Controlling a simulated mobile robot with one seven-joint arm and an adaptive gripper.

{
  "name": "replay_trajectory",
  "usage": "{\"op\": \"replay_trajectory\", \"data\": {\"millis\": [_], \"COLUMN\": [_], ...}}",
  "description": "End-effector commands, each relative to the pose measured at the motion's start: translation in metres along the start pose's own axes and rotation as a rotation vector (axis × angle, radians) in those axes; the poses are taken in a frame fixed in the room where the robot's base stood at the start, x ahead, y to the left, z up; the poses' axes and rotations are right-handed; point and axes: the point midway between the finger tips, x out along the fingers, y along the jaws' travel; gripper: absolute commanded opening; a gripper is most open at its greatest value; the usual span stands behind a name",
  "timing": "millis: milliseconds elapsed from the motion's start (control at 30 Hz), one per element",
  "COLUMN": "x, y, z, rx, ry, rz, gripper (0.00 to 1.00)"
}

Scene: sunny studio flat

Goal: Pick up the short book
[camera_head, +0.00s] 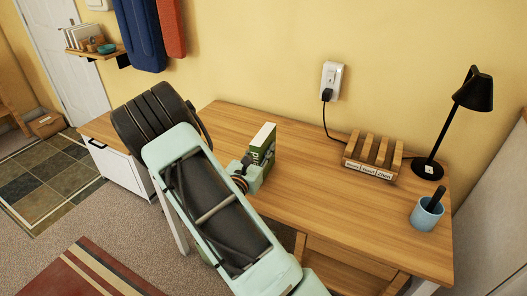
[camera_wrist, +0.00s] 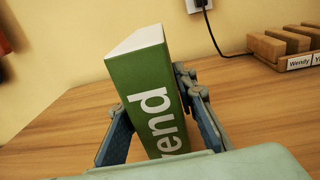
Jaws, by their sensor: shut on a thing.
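The short book (camera_head: 262,146) is green with white pages and white lettering. It stands upright near the back left part of the wooden desk (camera_head: 310,190). In the wrist view the book (camera_wrist: 146,85) fills the space between my fingers, with "end" readable on its green spine. My gripper (camera_head: 250,172) is shut on the book, one finger on each side. The wrist view shows my gripper (camera_wrist: 157,125) from behind, with the fingers against the book's sides. The book's lower end is hidden, so I cannot tell whether it touches the desk.
A wooden slotted rack with name labels (camera_head: 372,158) stands toward the desk's back right. A black lamp (camera_head: 430,165) and a blue cup (camera_head: 426,215) are at the right end. A socket with a black cord (camera_head: 331,80) is on the wall. The desk's middle is clear.

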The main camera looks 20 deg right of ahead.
Motion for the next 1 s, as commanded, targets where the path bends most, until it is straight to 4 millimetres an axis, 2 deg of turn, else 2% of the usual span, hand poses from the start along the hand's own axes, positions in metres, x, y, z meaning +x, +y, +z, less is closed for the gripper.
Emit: {"op": "replay_trajectory", "data": {"millis": [200, 367, 667, 900, 967, 1000], "x": [0.0, 0.0, -0.018, -0.037, -0.042, -0.041], "y": [0.0, 0.0, -0.051, -0.103, -0.114, -0.113], "z": [0.013, 0.039, 0.099, 0.119, 0.123, 0.127], "rx": [0.002, 0.005, 0.004, 0.002, 0.002, -0.002], "ry": [-0.004, -0.006, -0.003, -0.003, -0.002, -0.002], "rz": [0.0, 0.001, -0.002, -0.004, -0.003, 0.0], "gripper": [0.0, 0.0, 0.0, 0.0, 0.0, 0.0]}}
